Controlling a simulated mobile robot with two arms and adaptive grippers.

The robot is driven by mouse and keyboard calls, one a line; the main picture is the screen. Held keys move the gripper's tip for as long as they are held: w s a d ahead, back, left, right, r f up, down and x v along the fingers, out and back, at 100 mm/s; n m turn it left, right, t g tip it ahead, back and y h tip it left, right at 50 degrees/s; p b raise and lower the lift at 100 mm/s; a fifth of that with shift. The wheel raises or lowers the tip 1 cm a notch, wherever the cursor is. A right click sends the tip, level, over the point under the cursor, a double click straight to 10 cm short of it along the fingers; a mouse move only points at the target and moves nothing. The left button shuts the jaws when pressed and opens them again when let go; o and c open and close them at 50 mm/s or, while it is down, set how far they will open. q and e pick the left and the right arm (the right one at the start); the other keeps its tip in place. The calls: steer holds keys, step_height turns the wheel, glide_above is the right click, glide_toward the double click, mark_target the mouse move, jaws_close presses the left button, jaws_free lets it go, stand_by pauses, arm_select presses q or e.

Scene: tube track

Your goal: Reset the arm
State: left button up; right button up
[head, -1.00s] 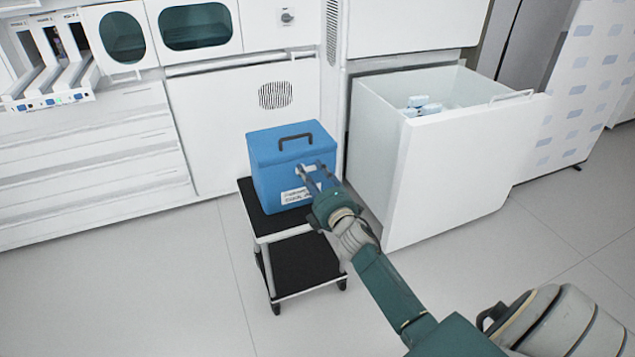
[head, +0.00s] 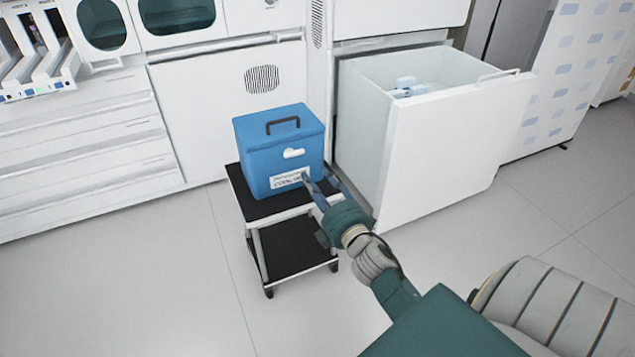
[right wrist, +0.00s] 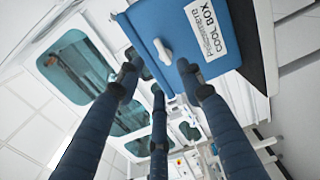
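My right arm comes in from the lower right in the head view. Its gripper (head: 317,179) is in front of the lower right part of a blue cool box (head: 280,150), and its fingers are spread with nothing between them. In the right wrist view the fingers (right wrist: 160,85) are apart and empty, with the cool box (right wrist: 185,40) beyond them; contact cannot be told. The box is closed, with a dark handle on its lid, a white latch and a "COOL BOX" label. My left gripper is not in view.
The box stands on a black-topped two-tier cart (head: 268,207). An open white drawer (head: 440,150) with several small light-blue items (head: 408,87) inside is to its right, near my right arm. White cabinets (head: 75,145) line the left. The floor (head: 120,290) at lower left is clear.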

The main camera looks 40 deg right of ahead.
steer(key=s+a+f+m+g+y, duration=0.1)
steer(key=s+a+f+m+g, duration=0.4)
steer(key=f, duration=0.3)
steer(key=s+a+f+m+g, duration=0.3)
steer(key=s+a+f+m, duration=0.2)
steer(key=s+f, duration=0.3)
steer(key=s+a+f+m+g+y+p, duration=0.2)
steer(key=s+a+f+g+p, duration=0.1)
steer(key=s+a+p, duration=0.4)
steer(key=s+a+f+m+g+y+p, duration=0.1)
steer(key=s+a+f+g+y+p, duration=0.25)
steer(key=s, duration=0.55)
arm_select(q)
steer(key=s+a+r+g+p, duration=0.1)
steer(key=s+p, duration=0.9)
steer(key=p, duration=0.3)
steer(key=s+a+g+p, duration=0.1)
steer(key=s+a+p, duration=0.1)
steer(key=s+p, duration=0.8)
steer(key=p, duration=0.4)
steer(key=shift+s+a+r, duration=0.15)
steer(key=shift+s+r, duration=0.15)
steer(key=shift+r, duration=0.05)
arm_select(e)
steer(key=s+d+r+g+h, duration=0.1)
steer(key=s, duration=0.8)
steer(key=s+d+r+g+h, duration=0.1)
steer(key=s+r, duration=0.1)
steer(key=s, duration=0.8)
steer(key=shift+s, duration=0.25)
